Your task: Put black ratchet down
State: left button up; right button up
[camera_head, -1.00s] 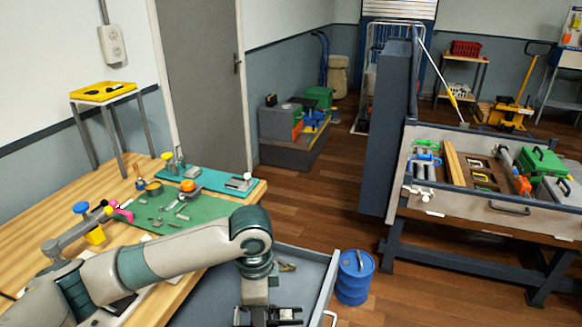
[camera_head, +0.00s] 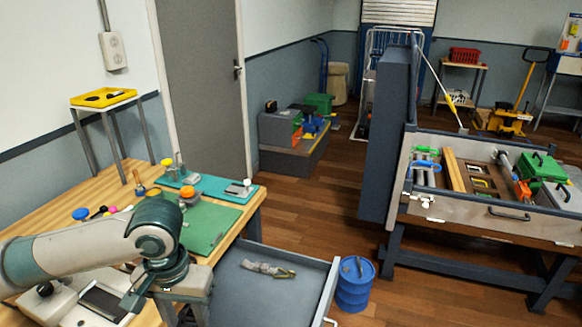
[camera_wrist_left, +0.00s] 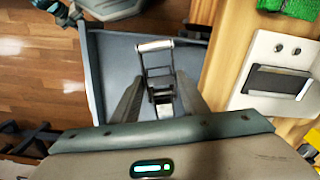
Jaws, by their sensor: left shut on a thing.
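In the left wrist view my left gripper (camera_wrist_left: 160,98) has its two fingers on either side of a ratchet (camera_wrist_left: 155,48) with a metal frame and dark parts, and is shut on it. The ratchet appears over the grey-blue open drawer (camera_wrist_left: 120,65); I cannot tell if it touches the drawer floor. In the head view my left arm comes in from the left and bends down at the bench's near edge. The gripper and ratchet are out of sight there. My right gripper is in neither view.
The open drawer (camera_head: 240,295) holds a small tan and grey item (camera_head: 268,270); much of its floor is bare. A blue drum (camera_head: 355,285) stands right of it. The wooden bench (camera_head: 120,190) carries a green mat (camera_head: 208,228) and a white block with a dark slot (camera_wrist_left: 275,80).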

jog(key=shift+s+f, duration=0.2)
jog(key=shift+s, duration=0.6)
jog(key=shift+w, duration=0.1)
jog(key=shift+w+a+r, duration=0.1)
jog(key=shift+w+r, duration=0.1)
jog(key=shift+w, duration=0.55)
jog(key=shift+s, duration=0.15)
